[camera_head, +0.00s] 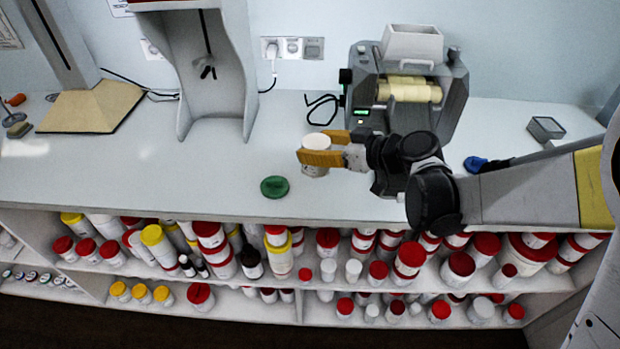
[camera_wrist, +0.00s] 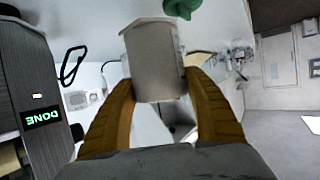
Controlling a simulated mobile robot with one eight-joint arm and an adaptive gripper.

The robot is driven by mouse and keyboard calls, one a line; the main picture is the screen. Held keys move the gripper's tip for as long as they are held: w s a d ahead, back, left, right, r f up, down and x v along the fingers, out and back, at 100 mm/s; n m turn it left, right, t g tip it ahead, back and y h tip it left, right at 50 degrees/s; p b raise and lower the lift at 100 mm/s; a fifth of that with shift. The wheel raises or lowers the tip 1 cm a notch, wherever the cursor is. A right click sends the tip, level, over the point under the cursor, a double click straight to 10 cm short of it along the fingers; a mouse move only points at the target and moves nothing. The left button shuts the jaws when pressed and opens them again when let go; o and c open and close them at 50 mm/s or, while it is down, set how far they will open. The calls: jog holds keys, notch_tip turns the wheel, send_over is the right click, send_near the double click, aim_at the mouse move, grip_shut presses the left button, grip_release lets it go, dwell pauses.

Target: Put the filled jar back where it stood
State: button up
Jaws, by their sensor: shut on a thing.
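My gripper (camera_head: 322,150) has its yellow-brown fingers closed around a small white jar (camera_head: 315,141) over the counter, in front of the mill. In the wrist view the jar (camera_wrist: 154,62) sits between the two fingers (camera_wrist: 160,100). A white top surface shows on the jar in the head view; I cannot tell whether it is cream or the jar's rim. A green lid-like disc (camera_head: 274,187) lies on the counter near the front edge, left of and below the jar. It also shows at the top of the wrist view (camera_wrist: 182,7).
The cream mill (camera_head: 408,85) stands at the back, its display (camera_wrist: 43,118) reading DONE in the wrist view. A blue object (camera_head: 476,164) and a grey tray (camera_head: 545,128) lie to the right. A grey stand (camera_head: 215,70) is at the left. The counter's front left (camera_head: 150,185) is clear.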

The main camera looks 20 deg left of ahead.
aim_at(317, 170)
notch_tip(317, 170, down, 8)
jog(key=b, duration=0.2)
jog(key=shift+d+r+b, duration=0.15)
jog(key=shift+r+b, duration=0.1)
jog(key=shift+b, duration=0.15)
jog(key=shift+f, duration=0.1)
jog(key=shift+f, duration=0.15)
jog(key=o, duration=1.2)
jog(key=shift+c, duration=0.2)
jog(key=shift+r, duration=0.2)
